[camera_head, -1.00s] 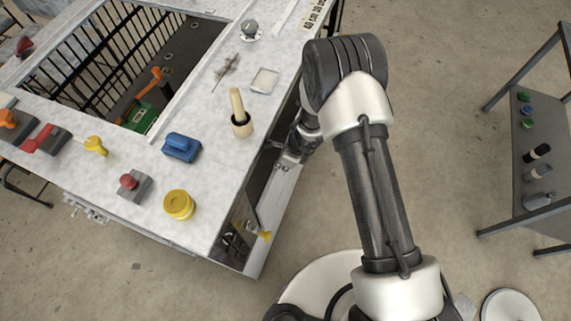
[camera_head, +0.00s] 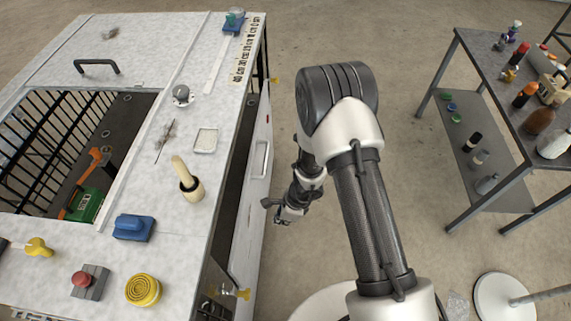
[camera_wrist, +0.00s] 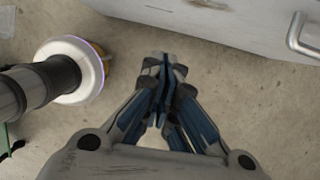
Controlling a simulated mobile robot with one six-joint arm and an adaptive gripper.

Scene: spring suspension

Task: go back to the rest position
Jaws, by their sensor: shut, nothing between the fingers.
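My gripper (camera_head: 284,215) hangs beside the right side of the marble-topped workbench (camera_head: 222,120), below the level of its top. It is partly behind my own arm links in the head view. In the wrist view my gripper (camera_wrist: 163,68) has its fingers together with nothing between them. Concrete floor lies behind the fingertips, and a pale cabinet face with a metal handle (camera_wrist: 304,36) shows at the upper right.
On the bench are a mortar with pestle (camera_head: 190,188), a blue block (camera_head: 133,227), a yellow round part (camera_head: 143,290) and a red button box (camera_head: 89,281). A grey shelf table (camera_head: 480,60) with bottles stands at right.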

